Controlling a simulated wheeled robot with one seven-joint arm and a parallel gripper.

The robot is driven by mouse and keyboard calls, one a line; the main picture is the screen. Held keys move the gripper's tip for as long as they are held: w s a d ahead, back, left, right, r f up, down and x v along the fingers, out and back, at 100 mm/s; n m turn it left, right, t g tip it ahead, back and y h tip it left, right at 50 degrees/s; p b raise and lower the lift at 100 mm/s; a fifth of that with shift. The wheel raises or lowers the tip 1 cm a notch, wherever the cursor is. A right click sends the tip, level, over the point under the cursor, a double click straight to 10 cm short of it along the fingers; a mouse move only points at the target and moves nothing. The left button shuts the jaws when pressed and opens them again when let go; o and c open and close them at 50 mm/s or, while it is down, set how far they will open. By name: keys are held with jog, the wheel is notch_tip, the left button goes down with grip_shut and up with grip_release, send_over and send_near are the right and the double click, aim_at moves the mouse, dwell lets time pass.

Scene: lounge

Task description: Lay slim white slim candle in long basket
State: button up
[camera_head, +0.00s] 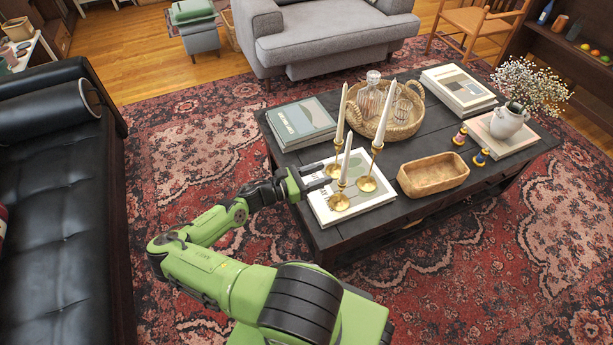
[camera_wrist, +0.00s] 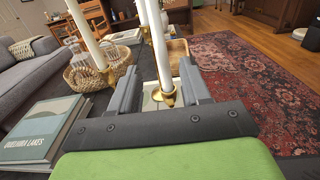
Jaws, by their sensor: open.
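Three slim white candles stand upright in brass candlesticks on a book: a back one (camera_head: 341,115), a right one (camera_head: 377,122) and a front one (camera_head: 346,160). The wrist view shows one candle at the left (camera_wrist: 88,30) and two nearly in line in the middle, the nearer (camera_wrist: 160,50) above its brass holder (camera_wrist: 168,98). The long basket (camera_head: 433,176), tan and oblong, stands empty to their right. My gripper (camera_head: 328,177) is open and level, pointing right at the candlesticks. The middle candles line up with the finger gap; I cannot tell whether one is between the fingers.
The dark table (camera_head: 300,226) also bears a round wicker tray (camera_head: 404,128) with glassware, a book (camera_head: 300,122) at the back left, stacked books (camera_head: 458,88), a white vase (camera_head: 508,122) and two small spools. The black sofa (camera_head: 55,200) stands left.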

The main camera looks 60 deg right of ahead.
aim_at(345, 166)
jog(key=x, duration=0.8)
jog(key=shift+s+d, duration=0.2)
jog(key=shift+s, duration=0.05)
jog(key=shift+c, duration=0.3)
grip_shut()
jog(key=shift+r+p, duration=0.1)
jog(key=shift+p, duration=0.25)
